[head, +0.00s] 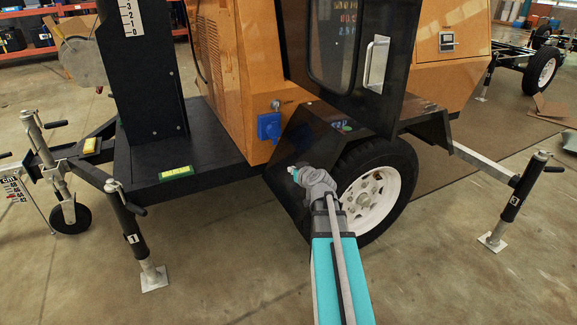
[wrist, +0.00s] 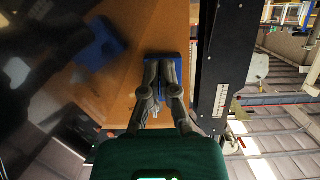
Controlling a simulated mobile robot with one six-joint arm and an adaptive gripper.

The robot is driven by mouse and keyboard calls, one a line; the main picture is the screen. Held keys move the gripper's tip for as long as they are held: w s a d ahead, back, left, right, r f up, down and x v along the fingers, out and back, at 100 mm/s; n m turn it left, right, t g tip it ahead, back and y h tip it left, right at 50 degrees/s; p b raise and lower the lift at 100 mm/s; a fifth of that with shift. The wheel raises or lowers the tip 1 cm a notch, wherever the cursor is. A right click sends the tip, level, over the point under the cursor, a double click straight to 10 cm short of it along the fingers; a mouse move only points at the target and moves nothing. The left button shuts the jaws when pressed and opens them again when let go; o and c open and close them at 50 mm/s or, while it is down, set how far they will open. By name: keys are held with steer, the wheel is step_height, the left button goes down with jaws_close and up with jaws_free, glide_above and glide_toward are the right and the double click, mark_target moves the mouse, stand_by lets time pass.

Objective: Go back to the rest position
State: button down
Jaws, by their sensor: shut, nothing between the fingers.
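In the wrist view my gripper (wrist: 163,66) is shut with its fingertips together and nothing between them. Behind the fingertips is a blue box (wrist: 180,62) on the orange panel (wrist: 140,30); I cannot tell whether they touch it. In the head view my arm reaches forward from the bottom, and its wrist is in front of the light tower's black fender, near the wheel (head: 375,192). The blue socket (head: 269,126) is on the lower corner of the orange body (head: 235,70), up and left of my wrist.
A black door with a window and a white handle (head: 376,62) stands above the fender. Stabiliser legs (head: 128,222) and (head: 512,200) stand on the floor at left and right. A yellow-green item (head: 175,173) lies on the black deck. The floor in front is clear.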

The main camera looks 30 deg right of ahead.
steer(key=shift+s+f, duration=0.25)
steer(key=shift+s, duration=0.2)
steer(key=shift+a, duration=0.15)
steer(key=s+a+f+n+g+y+p, duration=0.1)
steer(key=s+a+g+y+p, duration=0.2)
steer(key=a, duration=0.8)
steer(key=s+a+f+n+g+y+p, duration=0.1)
steer(key=a+g+p, duration=0.25)
steer(key=a, duration=0.65)
steer(key=s+a+m+g+h+p, duration=0.1)
steer(key=s+a+g+h+p, duration=0.3)
steer(key=s+a+g, duration=0.7)
step_height(320, 180, up, 39)
steer(key=s+d+t+y+p, duration=0.1)
steer(key=t+p, duration=0.2)
steer(key=p, duration=3.5)
steer(key=shift+d+f+p, duration=0.15)
steer(key=shift+d+p, duration=0.05)
steer(key=shift+p, duration=0.1)
steer(key=shift+s, duration=0.1)
